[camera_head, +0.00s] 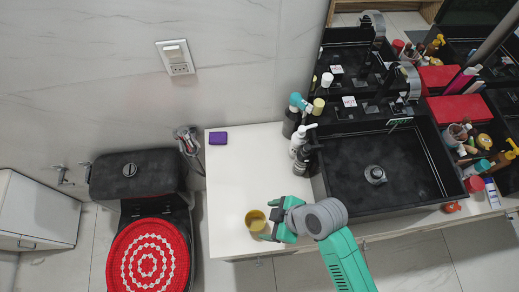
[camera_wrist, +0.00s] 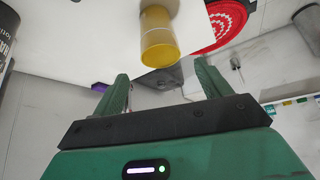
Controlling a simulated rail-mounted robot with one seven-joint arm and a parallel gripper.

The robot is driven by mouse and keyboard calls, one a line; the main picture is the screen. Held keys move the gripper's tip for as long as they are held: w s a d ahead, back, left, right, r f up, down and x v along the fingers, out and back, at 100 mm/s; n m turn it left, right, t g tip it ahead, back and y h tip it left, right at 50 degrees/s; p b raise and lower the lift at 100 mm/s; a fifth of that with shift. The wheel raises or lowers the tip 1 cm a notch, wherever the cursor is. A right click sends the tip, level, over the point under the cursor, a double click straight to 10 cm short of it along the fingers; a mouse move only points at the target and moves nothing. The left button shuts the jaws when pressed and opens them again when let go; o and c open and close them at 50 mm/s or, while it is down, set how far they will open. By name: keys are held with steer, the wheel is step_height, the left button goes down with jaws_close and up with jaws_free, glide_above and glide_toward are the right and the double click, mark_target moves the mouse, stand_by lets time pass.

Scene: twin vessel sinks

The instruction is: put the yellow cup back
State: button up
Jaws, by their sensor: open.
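The yellow cup (camera_head: 255,220) stands on the white counter (camera_head: 235,183) near its front edge. Whether a finger touches the cup cannot be told.
A purple box (camera_head: 218,138) lies at the counter's back left. Several bottles (camera_head: 301,140) stand beside the black sink (camera_head: 385,165). Toiletries crowd the right end. A black toilet with a red lid cover (camera_head: 148,257) is left of the counter. The counter's left middle is clear.

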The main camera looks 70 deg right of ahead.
steer(key=shift+v, duration=0.95)
steer(key=w+a+r+t+h, duration=0.3)
steer(key=w+r+t, duration=0.4)
steer(key=w+r, duration=1.75)
steer(key=w+a+r+t, duration=0.1)
steer(key=a+r+t, duration=0.25)
steer(key=r, duration=0.55)
steer(key=w+a+r+t, duration=0.15)
steer(key=a+r, duration=0.25)
steer(key=r, duration=0.6)
steer(key=s+a+r+t+y, duration=0.1)
steer(key=s+a+r+t, duration=0.2)
steer(key=r, duration=0.6)
steer(key=s+a+r+m+t+y, duration=0.1)
steer(key=s+a+r+t, duration=0.2)
steer(key=a+r, duration=0.3)
step_height(320, 180, up, 4)
steer(key=shift+s+a+r, duration=0.1)
steer(key=shift+s+a, duration=0.1)
steer(key=shift+s, duration=0.15)
